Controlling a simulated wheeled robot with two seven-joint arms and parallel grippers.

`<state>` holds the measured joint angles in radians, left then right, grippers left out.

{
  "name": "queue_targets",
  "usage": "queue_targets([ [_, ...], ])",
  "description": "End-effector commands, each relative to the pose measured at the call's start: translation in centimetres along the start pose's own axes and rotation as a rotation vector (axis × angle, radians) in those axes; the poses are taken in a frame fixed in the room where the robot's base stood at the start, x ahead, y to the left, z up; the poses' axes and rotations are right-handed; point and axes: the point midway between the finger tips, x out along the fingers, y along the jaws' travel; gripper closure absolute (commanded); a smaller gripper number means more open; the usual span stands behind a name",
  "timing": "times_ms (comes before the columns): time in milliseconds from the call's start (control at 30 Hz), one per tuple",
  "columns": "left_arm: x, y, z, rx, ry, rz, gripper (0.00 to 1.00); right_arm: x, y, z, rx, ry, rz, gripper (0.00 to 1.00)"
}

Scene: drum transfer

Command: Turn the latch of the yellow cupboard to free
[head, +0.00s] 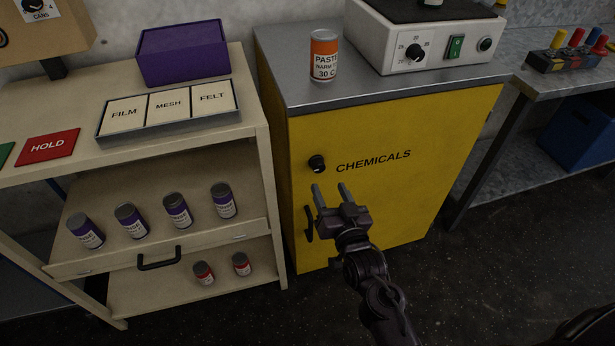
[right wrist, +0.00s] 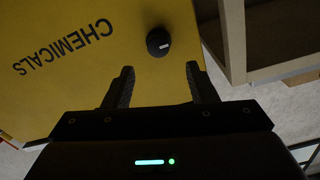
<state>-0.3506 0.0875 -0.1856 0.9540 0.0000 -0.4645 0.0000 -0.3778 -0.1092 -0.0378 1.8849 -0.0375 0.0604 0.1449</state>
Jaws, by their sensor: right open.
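The yellow cupboard (head: 400,150), marked CHEMICALS, stands in the middle of the head view with its door shut. Its latch is a small round black knob (head: 317,163) with a pale mark, near the door's upper left. The knob also shows in the right wrist view (right wrist: 158,42), beyond the fingertips and roughly between their lines. A black door handle (head: 309,224) is below the knob. My right gripper (head: 330,190) is open and empty in front of the door, just below the knob and apart from it. My left gripper is not in view.
A beige shelf unit (head: 262,150) with several purple cans stands close at the left. A metal bench (head: 535,85) is at the right. Floor in front is clear.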

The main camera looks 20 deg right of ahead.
Motion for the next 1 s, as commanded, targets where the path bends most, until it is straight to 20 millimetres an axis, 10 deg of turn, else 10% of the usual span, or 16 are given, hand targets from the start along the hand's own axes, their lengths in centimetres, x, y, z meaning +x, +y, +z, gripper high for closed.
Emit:
queue_targets([
  [400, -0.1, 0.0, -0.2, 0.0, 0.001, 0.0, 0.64, 6.2, -0.1, 0.0, 0.0, -0.001, -0.001, 0.48],
  [800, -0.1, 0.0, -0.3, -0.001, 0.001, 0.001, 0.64, 7.2, -0.1, 0.1, -0.001, -0.003, -0.001, 0.48],
  [1000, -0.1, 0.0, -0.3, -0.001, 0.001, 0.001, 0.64, 7.2, -0.1, 0.1, -0.001, -0.003, -0.001, 0.72],
])
